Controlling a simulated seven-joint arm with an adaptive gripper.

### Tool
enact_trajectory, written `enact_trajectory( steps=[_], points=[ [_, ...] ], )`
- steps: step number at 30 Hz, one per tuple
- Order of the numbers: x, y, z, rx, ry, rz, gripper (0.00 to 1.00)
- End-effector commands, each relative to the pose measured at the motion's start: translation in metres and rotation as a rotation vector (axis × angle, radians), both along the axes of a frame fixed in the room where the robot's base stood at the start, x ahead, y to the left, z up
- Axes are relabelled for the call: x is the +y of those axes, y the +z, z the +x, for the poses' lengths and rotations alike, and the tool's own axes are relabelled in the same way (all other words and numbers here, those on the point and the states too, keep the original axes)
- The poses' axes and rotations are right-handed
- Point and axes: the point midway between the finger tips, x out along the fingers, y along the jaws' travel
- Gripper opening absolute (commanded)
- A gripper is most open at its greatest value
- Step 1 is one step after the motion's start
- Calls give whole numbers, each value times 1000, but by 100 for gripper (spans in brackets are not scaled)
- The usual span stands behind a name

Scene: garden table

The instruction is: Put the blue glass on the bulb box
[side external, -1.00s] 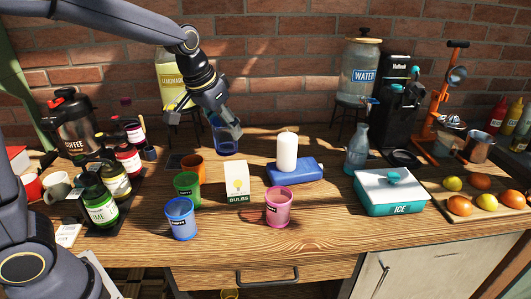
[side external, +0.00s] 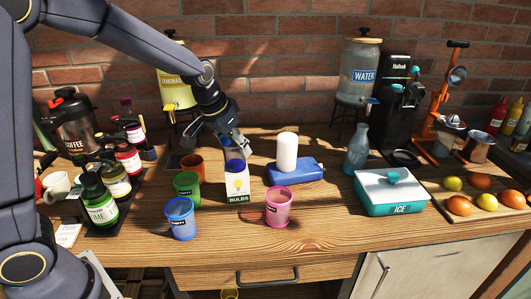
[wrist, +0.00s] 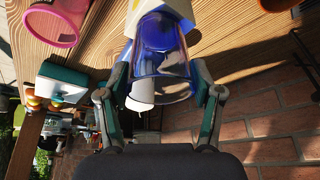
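The bulb box (side external: 237,187), a white carton with a yellow bulb picture, stands on the wooden table. It also shows in the wrist view (wrist: 181,8). The blue glass (side external: 235,165) is at the top of the box, and its lower part overlaps the carton's top in the side view. I cannot tell whether it touches the box. My gripper (side external: 232,150) comes from the upper left, with its fingers on both sides of the glass. In the wrist view the clear blue glass (wrist: 162,60) sits between the fingers, its open rim toward the camera.
Blue (side external: 181,218), green (side external: 187,190), brown (side external: 192,166) and pink (side external: 279,207) cups stand close around the box. A teal ice box (side external: 390,192) stands farther right.

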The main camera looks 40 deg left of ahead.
Motion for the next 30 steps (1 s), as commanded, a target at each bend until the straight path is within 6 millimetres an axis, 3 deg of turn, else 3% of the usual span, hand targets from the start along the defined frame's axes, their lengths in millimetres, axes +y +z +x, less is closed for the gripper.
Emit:
enact_trajectory(
  steps=[6,17,20,30],
  points=[
    [0,0,0,0,0,0,88],
    [0,5,0,-2,1,0,88],
    [0,18,-5,-4,1,-1,88],
    [0,87,-34,-6,0,-1,88]
  ],
)
